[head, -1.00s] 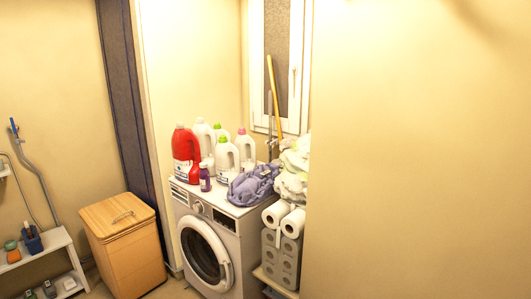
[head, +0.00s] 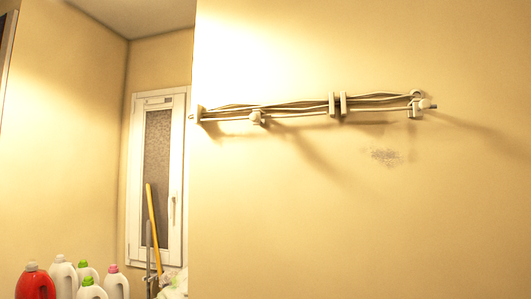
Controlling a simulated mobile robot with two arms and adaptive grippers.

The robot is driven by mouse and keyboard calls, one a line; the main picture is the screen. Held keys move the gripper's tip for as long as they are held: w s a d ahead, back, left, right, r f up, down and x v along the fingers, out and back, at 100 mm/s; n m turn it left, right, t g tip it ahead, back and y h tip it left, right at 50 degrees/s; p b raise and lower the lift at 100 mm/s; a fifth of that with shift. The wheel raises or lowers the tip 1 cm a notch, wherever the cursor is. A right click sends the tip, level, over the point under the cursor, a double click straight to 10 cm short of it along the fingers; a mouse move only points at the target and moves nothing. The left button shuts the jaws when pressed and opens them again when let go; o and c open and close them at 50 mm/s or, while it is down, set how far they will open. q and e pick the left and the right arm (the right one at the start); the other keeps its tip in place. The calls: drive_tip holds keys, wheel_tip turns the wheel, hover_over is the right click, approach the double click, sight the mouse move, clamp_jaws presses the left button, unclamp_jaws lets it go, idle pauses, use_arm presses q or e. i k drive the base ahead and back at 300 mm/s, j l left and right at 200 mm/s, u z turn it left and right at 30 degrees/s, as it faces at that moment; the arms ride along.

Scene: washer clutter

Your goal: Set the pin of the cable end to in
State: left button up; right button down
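A wall-mounted rack with several thin rods or cables (head: 290,108) runs across the upper right wall in the head view. Pale clips or brackets hold it along its length. Its right end (head: 430,105) has a small dark tip sticking out past a pale bracket. I cannot tell whether this is the cable end or its pin. Neither of my grippers shows in the head view.
A tall window (head: 158,175) stands left of the wall corner, with a yellow-handled pole (head: 155,228) before it. A red bottle (head: 34,283) and several white bottles (head: 63,280) show at the lower left. The right wall is otherwise bare, with a grey worn patch (head: 385,156).

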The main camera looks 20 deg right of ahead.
sight(424, 104)
drive_tip(key=j+z, duration=0.1)
drive_tip(key=z, duration=0.35)
drive_tip(key=j+z, duration=0.1)
drive_tip(key=z, duration=0.35)
drive_tip(key=j+z, duration=0.1)
drive_tip(key=z, duration=0.35)
drive_tip(key=k+z, duration=0.1)
drive_tip(key=z, duration=0.4)
drive_tip(key=i+j, duration=0.1)
drive_tip(key=j, duration=0.15)
drive_tip(key=i+j+z, duration=0.1)
drive_tip(key=j, duration=0.2)
